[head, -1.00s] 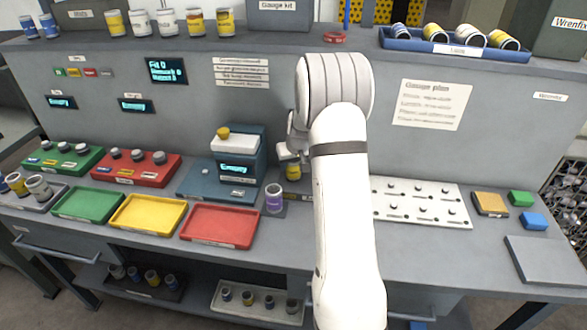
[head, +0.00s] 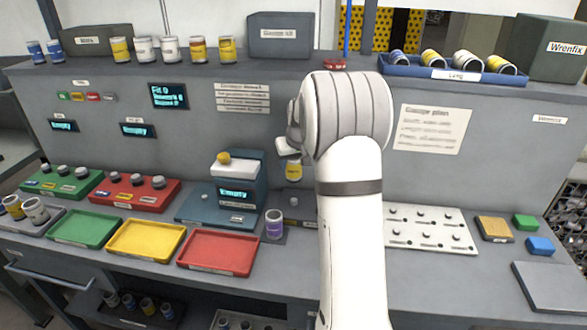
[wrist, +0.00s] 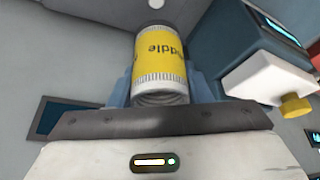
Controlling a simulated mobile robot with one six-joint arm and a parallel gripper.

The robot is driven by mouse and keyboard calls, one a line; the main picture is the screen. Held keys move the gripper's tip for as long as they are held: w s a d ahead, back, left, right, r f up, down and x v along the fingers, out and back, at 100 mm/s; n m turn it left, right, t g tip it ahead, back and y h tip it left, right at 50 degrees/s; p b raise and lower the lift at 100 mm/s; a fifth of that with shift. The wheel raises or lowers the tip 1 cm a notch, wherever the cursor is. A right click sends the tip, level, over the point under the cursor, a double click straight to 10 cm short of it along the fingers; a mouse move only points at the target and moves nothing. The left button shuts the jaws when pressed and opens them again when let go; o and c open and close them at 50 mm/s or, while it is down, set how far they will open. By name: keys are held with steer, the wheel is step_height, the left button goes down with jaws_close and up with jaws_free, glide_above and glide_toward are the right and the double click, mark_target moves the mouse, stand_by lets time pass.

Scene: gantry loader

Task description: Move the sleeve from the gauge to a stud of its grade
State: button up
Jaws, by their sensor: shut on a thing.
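A yellow sleeve (head: 294,170) with white ends is in my gripper (head: 292,151), above a small dark block (head: 295,203) at the back of the bench. In the wrist view the sleeve (wrist: 160,55) sits between the blue fingers, its print only partly readable as "ddle". A blue-grey gauge (head: 238,190) with a yellow knob stands left of the gripper, its display reading "Empty". A white plate (head: 402,238) with several short studs lies to the right, partly behind my arm. The labels on it are too small to read.
Green (head: 84,229), yellow (head: 146,240) and red (head: 218,253) trays line the left front. An orange-topped block (head: 494,229) sits right of the stud plate. A raised back panel closes off the rear.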

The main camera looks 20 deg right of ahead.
steer(key=shift+r, duration=0.1)
step_height(320, 180, up, 4)
steer(key=p, duration=0.2)
steer(key=shift+r+p, duration=0.15)
steer(key=shift+p, duration=0.2)
stand_by(0.5)
steer(key=shift+s, duration=0.1)
